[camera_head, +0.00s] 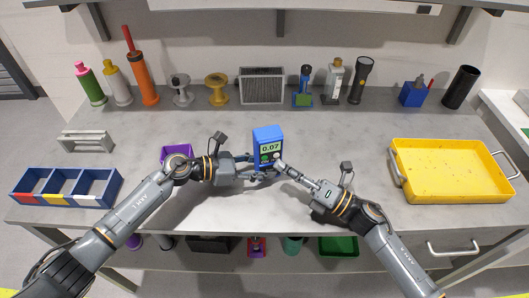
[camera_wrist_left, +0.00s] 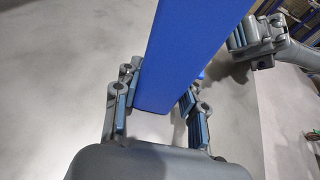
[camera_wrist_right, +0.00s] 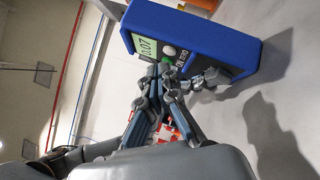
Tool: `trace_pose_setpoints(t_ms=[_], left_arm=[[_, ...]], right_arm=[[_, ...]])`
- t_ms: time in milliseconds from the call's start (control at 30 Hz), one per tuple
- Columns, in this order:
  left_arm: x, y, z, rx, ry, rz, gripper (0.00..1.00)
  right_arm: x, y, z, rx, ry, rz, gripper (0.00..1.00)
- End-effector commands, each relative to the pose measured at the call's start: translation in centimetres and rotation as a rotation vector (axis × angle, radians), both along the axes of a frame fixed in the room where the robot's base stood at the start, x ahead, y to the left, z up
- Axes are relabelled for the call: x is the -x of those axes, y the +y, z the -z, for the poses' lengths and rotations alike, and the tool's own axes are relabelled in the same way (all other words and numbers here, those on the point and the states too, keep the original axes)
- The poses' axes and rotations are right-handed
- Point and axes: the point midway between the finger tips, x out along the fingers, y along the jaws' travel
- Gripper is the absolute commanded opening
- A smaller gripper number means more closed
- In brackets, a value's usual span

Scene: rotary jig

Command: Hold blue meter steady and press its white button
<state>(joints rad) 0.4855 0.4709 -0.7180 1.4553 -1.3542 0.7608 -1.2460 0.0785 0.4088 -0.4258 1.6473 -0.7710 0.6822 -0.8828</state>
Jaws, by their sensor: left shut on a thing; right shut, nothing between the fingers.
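The blue meter (camera_head: 267,133) is upright in the middle of the worktable, its face towards me with a display reading 0.07. It also shows in the left wrist view (camera_wrist_left: 190,50) and the right wrist view (camera_wrist_right: 195,32). My left gripper (camera_wrist_left: 160,88) is shut on the meter's sides, low down. My right gripper (camera_wrist_right: 167,74) is shut and empty, its fingertips in front of the meter's face. The white button (camera_wrist_right: 169,51) shows just beyond the fingertips, below the display. I cannot tell whether the tips touch it.
A purple container (camera_head: 177,152) stands behind my left arm. A blue divided bin (camera_head: 66,187) is at left, a yellow tray (camera_head: 452,170) at right. Bottles, spools, a speaker-like box (camera_head: 262,86) and flashlight (camera_head: 362,80) line the back. Table between is mostly clear.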

Motion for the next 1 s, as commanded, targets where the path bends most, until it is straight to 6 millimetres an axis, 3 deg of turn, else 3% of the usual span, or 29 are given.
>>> trace_pose_setpoints(t_ms=[1000], left_arm=[[0.0, 0.02, 0.03, 0.0, 0.0, 0.0, 0.23]], right_arm=[[-0.96, 0.29, -0.01, 0.0, 0.0, 0.0, 0.0]])
